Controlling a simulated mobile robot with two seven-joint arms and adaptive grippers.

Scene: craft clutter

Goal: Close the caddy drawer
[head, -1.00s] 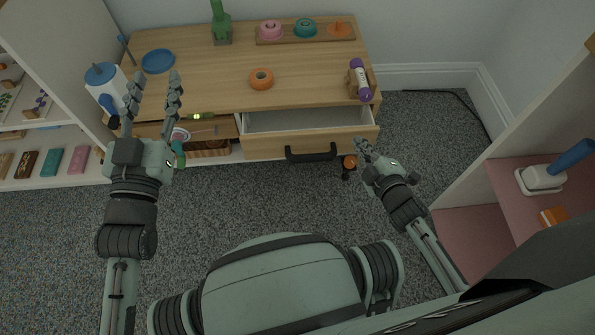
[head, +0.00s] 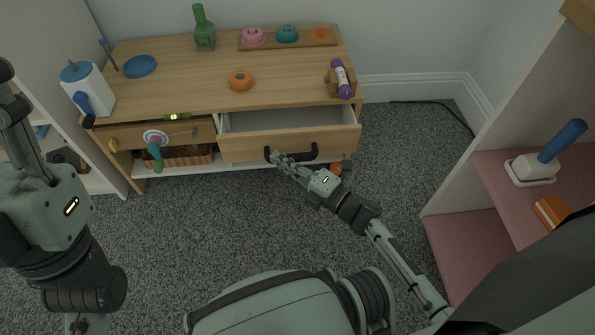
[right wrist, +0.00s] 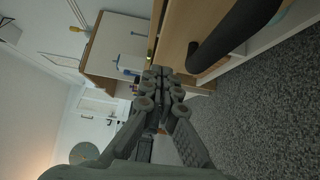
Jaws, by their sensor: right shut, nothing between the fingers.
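The caddy is a low wooden unit whose right-hand drawer (head: 290,145) stands pulled out, its empty pale inside showing. The drawer has a black bar handle (head: 300,153); in the right wrist view the handle (right wrist: 232,38) is large at the upper right. My right gripper (head: 274,156) is shut and empty, its fingertips at the left end of the handle in the head view. In the right wrist view its fingers (right wrist: 160,80) are together beside the handle; I cannot tell whether they touch the drawer front. My left gripper (head: 18,110) is at the left edge, partly cut off, away from the drawer.
An orange tape ring (head: 240,80), a purple-capped roll (head: 342,80), a green bottle (head: 204,30) and a blue dish (head: 139,66) are on the caddy top. A pink-shelved unit (head: 490,220) stands at right.

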